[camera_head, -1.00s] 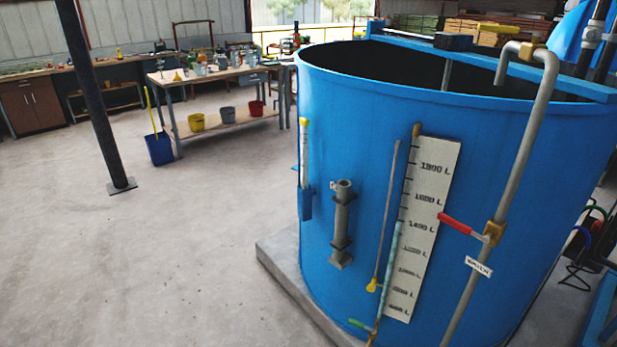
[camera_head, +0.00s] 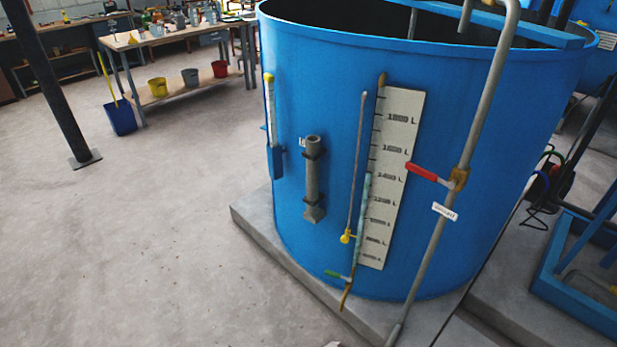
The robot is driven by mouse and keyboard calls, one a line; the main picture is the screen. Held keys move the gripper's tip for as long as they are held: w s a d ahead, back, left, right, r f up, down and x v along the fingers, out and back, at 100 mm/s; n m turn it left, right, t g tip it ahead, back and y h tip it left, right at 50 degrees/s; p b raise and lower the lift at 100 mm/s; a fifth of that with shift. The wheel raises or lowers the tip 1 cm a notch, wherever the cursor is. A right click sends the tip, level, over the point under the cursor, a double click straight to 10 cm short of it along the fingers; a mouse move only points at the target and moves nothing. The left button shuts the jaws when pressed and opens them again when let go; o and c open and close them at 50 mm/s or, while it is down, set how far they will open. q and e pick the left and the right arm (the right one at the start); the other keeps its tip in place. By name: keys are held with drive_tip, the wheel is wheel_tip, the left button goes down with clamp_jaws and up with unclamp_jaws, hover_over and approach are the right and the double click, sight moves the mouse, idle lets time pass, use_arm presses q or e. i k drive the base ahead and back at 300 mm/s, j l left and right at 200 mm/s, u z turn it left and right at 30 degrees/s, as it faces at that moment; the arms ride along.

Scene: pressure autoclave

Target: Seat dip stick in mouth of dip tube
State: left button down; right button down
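A pale stick with a yellow top (camera_head: 270,108), which looks like the dip stick, stands upright in a blue holder (camera_head: 276,162) on the left side of the blue tank. To its right, a grey tube (camera_head: 313,178), which looks like the dip tube, is fixed upright to the tank wall. The tube's round mouth faces up at its top end, and nothing stands in it. The stick's lower end is hidden in the holder. Neither of my grippers is in view.
The blue tank (camera_head: 430,110) stands on a concrete plinth (camera_head: 262,231). A level scale (camera_head: 401,150), a thin gauge tube and a grey pipe with a red lever (camera_head: 421,172) are on its front.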

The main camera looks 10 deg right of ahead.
sight(314, 213)
drive_tip(key=i+j, duration=1.05)
drive_tip(key=i, duration=0.2)
drive_tip(key=l+z, duration=0.05)
